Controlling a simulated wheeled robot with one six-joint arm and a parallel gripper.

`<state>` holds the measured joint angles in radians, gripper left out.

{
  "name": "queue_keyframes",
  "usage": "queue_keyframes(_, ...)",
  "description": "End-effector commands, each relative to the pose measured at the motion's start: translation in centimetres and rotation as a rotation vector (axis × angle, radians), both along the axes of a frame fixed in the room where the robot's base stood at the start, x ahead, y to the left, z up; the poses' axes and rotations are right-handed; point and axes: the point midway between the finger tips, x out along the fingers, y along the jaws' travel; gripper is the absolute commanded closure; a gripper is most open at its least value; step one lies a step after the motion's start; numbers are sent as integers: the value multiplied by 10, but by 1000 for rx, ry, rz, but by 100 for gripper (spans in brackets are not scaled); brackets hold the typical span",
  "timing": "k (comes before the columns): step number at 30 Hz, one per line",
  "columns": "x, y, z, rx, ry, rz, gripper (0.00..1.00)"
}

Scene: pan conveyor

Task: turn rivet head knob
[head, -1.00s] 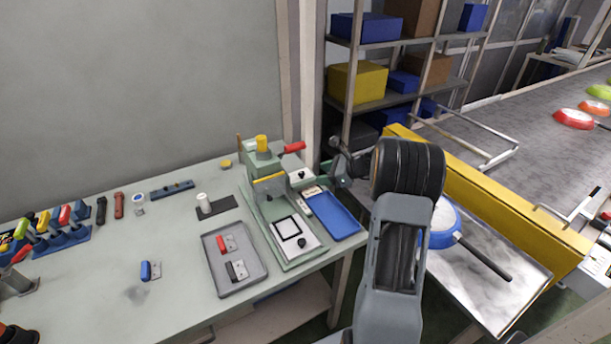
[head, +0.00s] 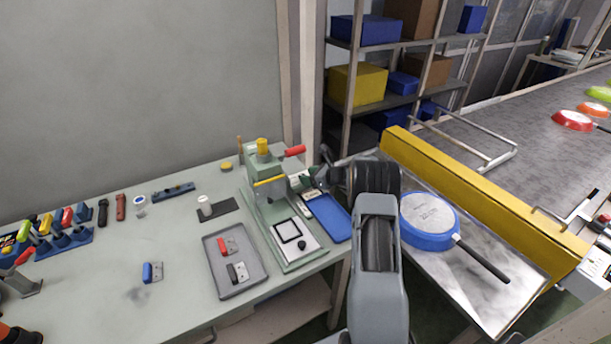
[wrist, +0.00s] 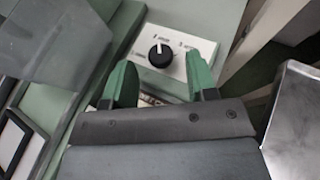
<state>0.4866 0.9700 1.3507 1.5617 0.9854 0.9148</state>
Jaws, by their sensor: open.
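The knob (wrist: 160,56) is black and round with a white pointer line, on a white panel (wrist: 190,62) with small labels that I cannot read. In the wrist view the pointer points roughly up. My gripper (wrist: 160,70) is open, with one green finger to each side below the knob; the fingers look apart from it. In the head view my gripper (head: 314,180) is at the right side of the green rivet press (head: 262,205), which has a yellow cap and a red handle (head: 295,151). The knob is hard to make out there, by my gripper.
A blue tray (head: 330,218) lies right of the press. A grey tray (head: 258,283) with red and black parts lies left of it. A blue pan (head: 424,238) sits on a metal plate right of my arm. A yellow rail (head: 480,192) borders the conveyor.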

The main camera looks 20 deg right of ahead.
Motion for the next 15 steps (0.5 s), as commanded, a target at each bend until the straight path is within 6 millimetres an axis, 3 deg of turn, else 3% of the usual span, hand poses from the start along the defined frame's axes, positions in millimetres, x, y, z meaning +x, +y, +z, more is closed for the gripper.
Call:
queue_keyframes(6,12,10,-7,-1,1,0,48)
queue_keyframes(15,15,11,-8,-1,-1,-1,48)
